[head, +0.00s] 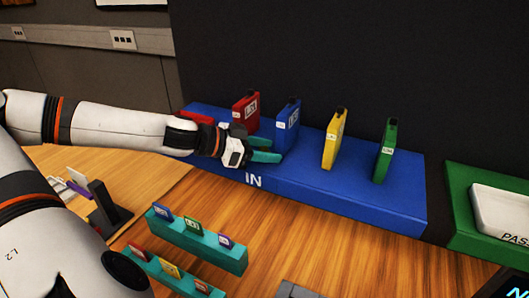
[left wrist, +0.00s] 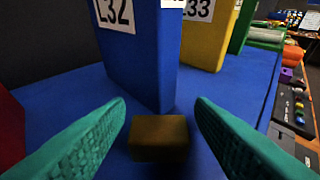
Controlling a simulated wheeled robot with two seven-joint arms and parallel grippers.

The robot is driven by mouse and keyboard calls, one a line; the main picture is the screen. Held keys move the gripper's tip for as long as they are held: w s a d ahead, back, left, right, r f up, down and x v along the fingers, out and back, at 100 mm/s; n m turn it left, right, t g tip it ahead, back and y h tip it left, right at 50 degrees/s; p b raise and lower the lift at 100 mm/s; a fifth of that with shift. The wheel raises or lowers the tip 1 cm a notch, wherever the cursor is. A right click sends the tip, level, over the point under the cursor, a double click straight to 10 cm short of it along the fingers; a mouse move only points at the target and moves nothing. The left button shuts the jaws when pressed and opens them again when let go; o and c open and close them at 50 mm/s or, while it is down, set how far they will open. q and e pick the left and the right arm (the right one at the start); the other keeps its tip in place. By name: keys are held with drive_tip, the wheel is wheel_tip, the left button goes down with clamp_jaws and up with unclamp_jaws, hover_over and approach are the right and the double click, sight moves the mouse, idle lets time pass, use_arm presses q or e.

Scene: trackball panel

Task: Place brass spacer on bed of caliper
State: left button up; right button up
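The brass spacer (left wrist: 160,138), a small brown block, sits on the blue IN shelf (head: 340,192) in front of the blue upright block labelled L32 (left wrist: 137,50). My left gripper (head: 268,150) reaches over the shelf from the left. Its teal fingers are open, and in the left wrist view (left wrist: 160,125) the spacer shows between them with gaps at both sides. The spacer is hidden in the head view. A dark upright fixture (head: 104,203) at the left of the table may be the caliper, but I cannot tell. My right gripper is not in view.
Red (head: 245,112), yellow (head: 335,138) and green (head: 384,150) upright labelled blocks stand on the shelf. Teal racks with small coloured tags (head: 195,240) stand at the front. A green tray with a white PASS box (head: 505,212) is at right. Bare wood lies between racks and shelf.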

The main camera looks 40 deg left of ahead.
sight(265, 149)
use_arm(q)
drive_tip(key=c, duration=0.9)
drive_tip(key=shift+c, duration=0.2)
wheel_tip(265, 149, up, 18)
